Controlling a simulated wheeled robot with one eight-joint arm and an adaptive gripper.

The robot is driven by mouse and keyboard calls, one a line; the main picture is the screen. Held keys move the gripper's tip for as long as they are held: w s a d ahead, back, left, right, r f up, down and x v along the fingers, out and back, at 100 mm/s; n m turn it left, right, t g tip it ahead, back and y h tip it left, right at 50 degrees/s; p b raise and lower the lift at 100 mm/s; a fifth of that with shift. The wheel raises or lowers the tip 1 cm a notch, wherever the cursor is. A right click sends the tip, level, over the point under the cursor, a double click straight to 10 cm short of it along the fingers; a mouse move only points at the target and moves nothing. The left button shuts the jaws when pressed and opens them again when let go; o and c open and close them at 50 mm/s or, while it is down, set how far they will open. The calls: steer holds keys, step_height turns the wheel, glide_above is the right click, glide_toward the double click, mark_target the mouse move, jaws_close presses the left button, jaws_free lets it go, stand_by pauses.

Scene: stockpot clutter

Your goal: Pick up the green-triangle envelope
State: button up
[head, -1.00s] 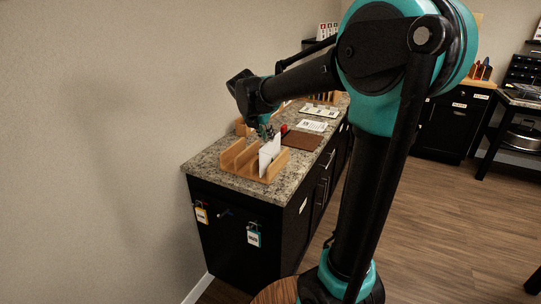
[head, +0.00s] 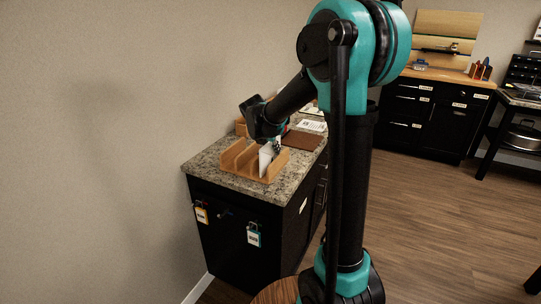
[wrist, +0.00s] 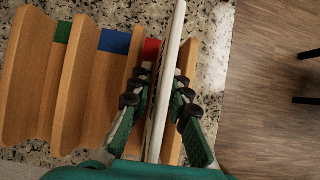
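A white envelope (head: 265,160) stands on edge in the right-hand slot of a wooden rack (head: 240,171). In the wrist view the envelope (wrist: 174,30) shows almost edge-on, and no green triangle is visible on it. My gripper (wrist: 162,85) has one finger on each side of the envelope, with the pads close to both faces. Whether they press on it I cannot tell. In the head view my gripper (head: 277,146) is low over the rack and hides the envelope's upper part.
The rack's slots carry green (wrist: 63,32), blue (wrist: 114,42) and red (wrist: 151,49) marks; the envelope is by the red one. The rack's other visible slots are empty. A brown mat (head: 303,140) lies behind on the granite counter (head: 204,163). A wall is at left.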

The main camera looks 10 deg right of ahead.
jaws_close()
steer(key=shift+r, duration=0.1)
